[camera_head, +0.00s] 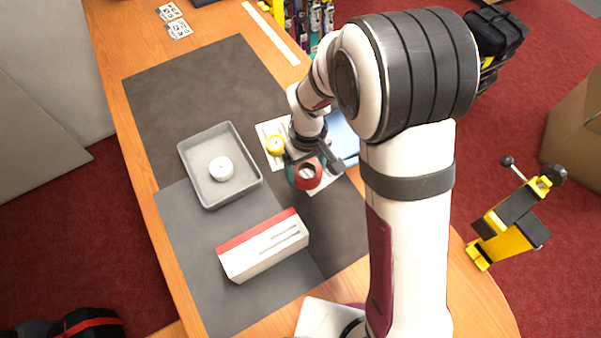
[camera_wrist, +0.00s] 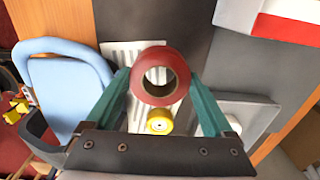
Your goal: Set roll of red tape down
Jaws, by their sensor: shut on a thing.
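The roll of red tape (camera_wrist: 172,94) is between the two green fingers of my gripper (camera_wrist: 160,92) in the wrist view. Its hole faces the camera, and the fingers touch it on both sides. In the head view the red roll (camera_head: 308,174) shows at the end of my gripper (camera_head: 305,172), over or near printed white sheets (camera_head: 325,186). I cannot tell how high it is above them. A yellow roll (camera_head: 275,146) sits on the sheets, and it also shows below the red roll in the wrist view (camera_wrist: 160,121).
A grey tray (camera_head: 188,160) holding a white roll (camera_head: 221,168) stands to the left. A white and red box (camera_head: 263,246) lies in front on the grey mat (camera_head: 185,267). A light blue object (camera_head: 345,140) is right of my gripper. The rear dark mat (camera_head: 190,85) is clear.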

